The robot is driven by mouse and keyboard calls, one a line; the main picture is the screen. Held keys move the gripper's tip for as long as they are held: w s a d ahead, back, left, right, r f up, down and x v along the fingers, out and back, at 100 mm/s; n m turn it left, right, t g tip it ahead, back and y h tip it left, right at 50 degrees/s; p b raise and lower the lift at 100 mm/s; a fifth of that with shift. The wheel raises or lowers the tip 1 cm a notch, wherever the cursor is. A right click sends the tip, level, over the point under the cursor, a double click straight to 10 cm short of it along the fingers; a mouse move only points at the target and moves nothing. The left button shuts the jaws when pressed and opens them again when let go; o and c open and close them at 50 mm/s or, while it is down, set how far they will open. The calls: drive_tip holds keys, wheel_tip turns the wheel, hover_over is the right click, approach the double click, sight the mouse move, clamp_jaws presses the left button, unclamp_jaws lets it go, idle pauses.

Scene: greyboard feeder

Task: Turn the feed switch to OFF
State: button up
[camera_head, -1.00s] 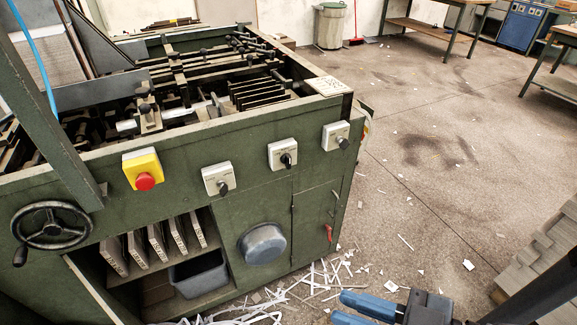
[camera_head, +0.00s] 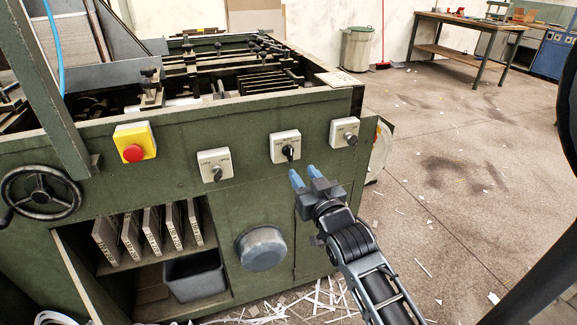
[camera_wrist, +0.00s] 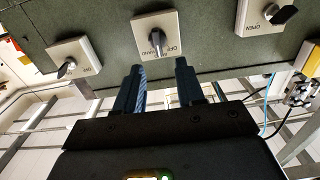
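The switch facing my gripper is a pale square plate with a black lever knob, the middle switch (camera_head: 286,147) of three on the green machine's front. It also shows in the wrist view (camera_wrist: 157,41), its lever roughly in line with my fingers. Small print beside that knob seems to include OFF; the rest is hard to read. My gripper (camera_head: 303,173) is just below this switch in the head view, blue fingers pointing at the panel. In the wrist view my gripper (camera_wrist: 159,66) is open and empty, its fingertips apart and short of the knob.
Similar plates sit to the left (camera_head: 215,165) and right (camera_head: 344,132) of the middle one. A red emergency button (camera_head: 133,153) on a yellow box and a handwheel (camera_head: 41,192) are farther left. A round grey drum (camera_head: 261,248) protrudes below. Paper scraps litter the floor.

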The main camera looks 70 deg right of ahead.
sight(291, 154)
drive_tip(key=shift+p+x, duration=0.3)
drive_tip(key=shift+x, duration=3.8)
drive_tip(key=shift+s+d+r, duration=0.1)
drive_tip(key=shift+s, duration=0.05)
drive_tip(key=shift+c, duration=0.3)
clamp_jaws()
